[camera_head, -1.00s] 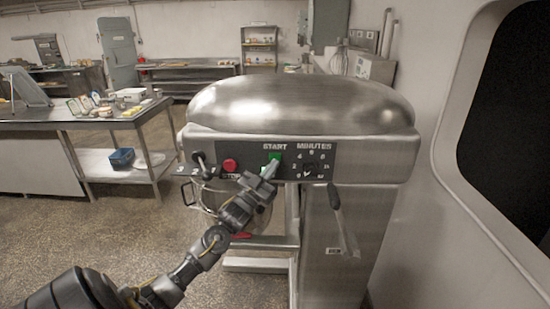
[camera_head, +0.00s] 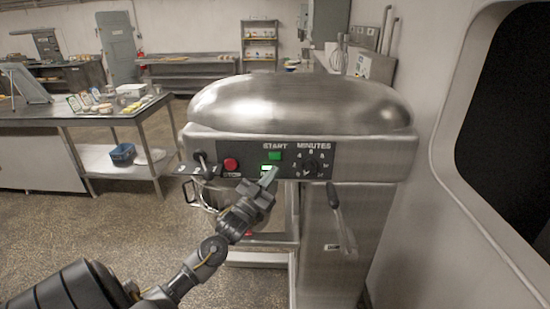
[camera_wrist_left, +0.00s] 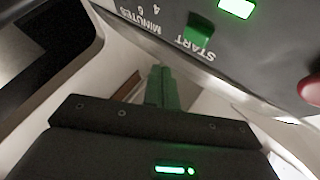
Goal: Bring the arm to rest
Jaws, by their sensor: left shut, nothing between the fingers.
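My left gripper (camera_head: 269,178) is shut and empty in front of the steel mixer's (camera_head: 300,108) control panel, its tips just below the green START button (camera_head: 275,155). A lit indicator (camera_head: 266,168) sits beneath the button, partly behind the fingertips. In the left wrist view the closed green-tinted fingers (camera_wrist_left: 161,87) appear apart from the START button (camera_wrist_left: 197,34). The bright green-white indicator (camera_wrist_left: 238,8) shows beside that button. My right gripper is not in view.
The red button (camera_head: 231,165) is left of START and the MINUTES dial (camera_head: 310,165) is right of it. A lever (camera_head: 340,215) hangs on the mixer's right side. The bowl (camera_head: 215,195) is partly hidden by my arm. Open floor (camera_head: 130,235) lies left.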

